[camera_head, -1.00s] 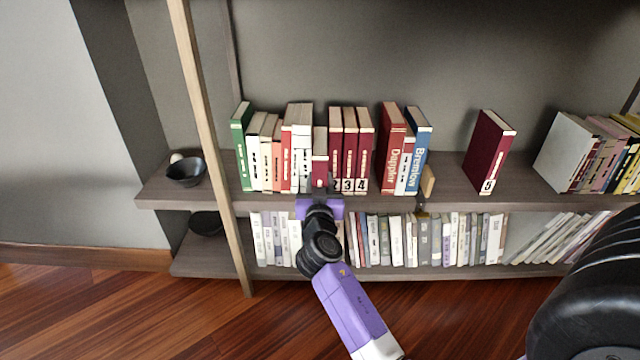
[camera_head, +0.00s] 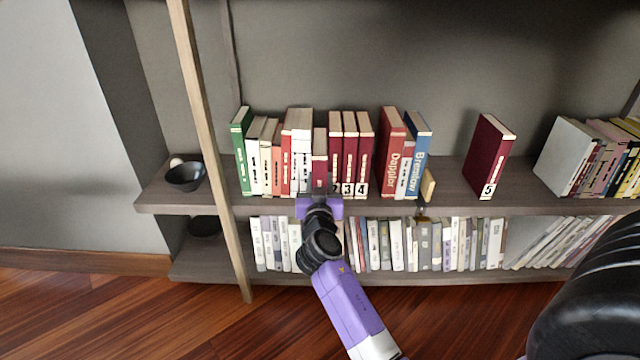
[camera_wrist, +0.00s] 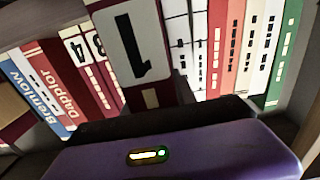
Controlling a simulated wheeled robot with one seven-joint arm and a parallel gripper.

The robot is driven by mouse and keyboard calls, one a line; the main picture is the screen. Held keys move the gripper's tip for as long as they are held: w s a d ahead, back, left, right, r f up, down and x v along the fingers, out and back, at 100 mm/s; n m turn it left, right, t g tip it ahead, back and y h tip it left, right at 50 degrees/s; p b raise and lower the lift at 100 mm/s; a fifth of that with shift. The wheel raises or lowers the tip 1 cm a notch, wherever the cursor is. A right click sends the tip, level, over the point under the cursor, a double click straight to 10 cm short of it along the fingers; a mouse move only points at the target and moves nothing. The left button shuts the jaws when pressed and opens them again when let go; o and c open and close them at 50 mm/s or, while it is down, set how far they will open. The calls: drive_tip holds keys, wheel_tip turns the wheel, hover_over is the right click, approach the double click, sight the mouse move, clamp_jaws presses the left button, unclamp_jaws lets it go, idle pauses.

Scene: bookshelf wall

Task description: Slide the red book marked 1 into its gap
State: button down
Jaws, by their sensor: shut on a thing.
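The red book marked 1 (camera_head: 319,158) stands upright between the white books and the red books marked 2, 3 and 4 (camera_head: 349,155). In the wrist view its spine (camera_wrist: 128,40) looks large, with the number upside down, and stands out nearer than its neighbours. My gripper (camera_head: 319,192) is shut on the lower part of this book at the shelf's front edge. The fingertips are mostly hidden; the purple gripper body (camera_wrist: 180,155) fills the bottom of the wrist view. How deep the book sits in the gap is partly hidden.
The wooden shelf (camera_head: 445,185) also bears a red book marked 5 (camera_head: 488,157), standing alone at right. A black bowl (camera_head: 185,177) sits at far left. A wooden post (camera_head: 208,150) stands left of the row.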

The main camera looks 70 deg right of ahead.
drive_tip(key=shift+x, duration=0.8)
drive_tip(key=shift+r, duration=0.15)
drive_tip(key=shift+w+d, duration=0.1)
drive_tip(key=shift+d, duration=0.15)
drive_tip(key=shift+f+b, duration=0.35)
drive_tip(key=shift+b, duration=0.35)
idle(0.7)
drive_tip(key=c, duration=0.9)
unclamp_jaws()
drive_tip(key=shift+w+a, duration=0.1)
drive_tip(key=shift+w, duration=0.05)
drive_tip(key=shift+f, duration=0.1)
drive_tip(key=shift+s+p+v, duration=0.1)
drive_tip(key=shift+p+v, duration=0.2)
drive_tip(key=shift+v, duration=1.65)
drive_tip(key=shift+s+p+v, duration=0.15)
drive_tip(key=shift+p+v, duration=0.1)
drive_tip(key=shift+v, duration=1.7)
